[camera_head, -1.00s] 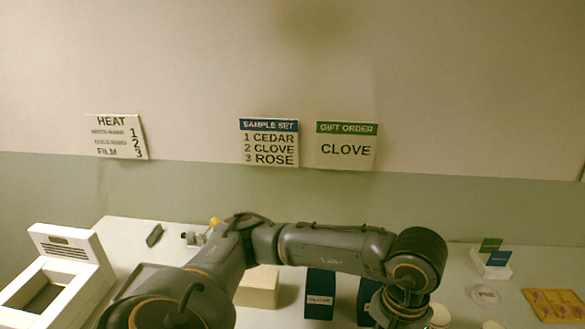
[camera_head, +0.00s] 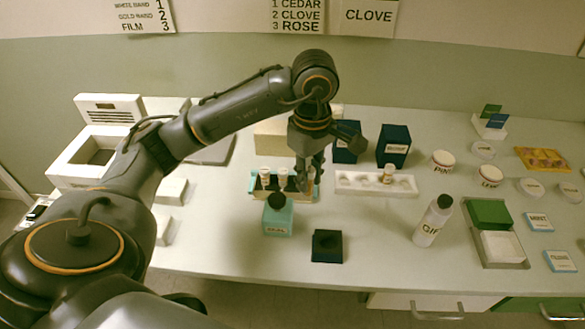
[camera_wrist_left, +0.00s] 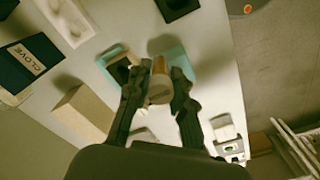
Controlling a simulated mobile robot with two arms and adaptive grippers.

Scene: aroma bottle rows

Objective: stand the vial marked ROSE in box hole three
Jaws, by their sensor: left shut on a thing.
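My left gripper (camera_head: 309,172) is shut on a small amber vial (camera_wrist_left: 160,84) at the right end of the teal box. In the left wrist view the gripper (camera_wrist_left: 159,92) has a finger on each side of the vial. No marking on it can be read. My right gripper is not in view.
A white rack (camera_head: 350,184) to the right holds one amber vial (camera_head: 388,173). A dark square holder (camera_head: 327,246) is at the front, and a white bottle (camera_head: 433,222) stands right of it. Dark boxes (camera_head: 394,146) stand behind.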

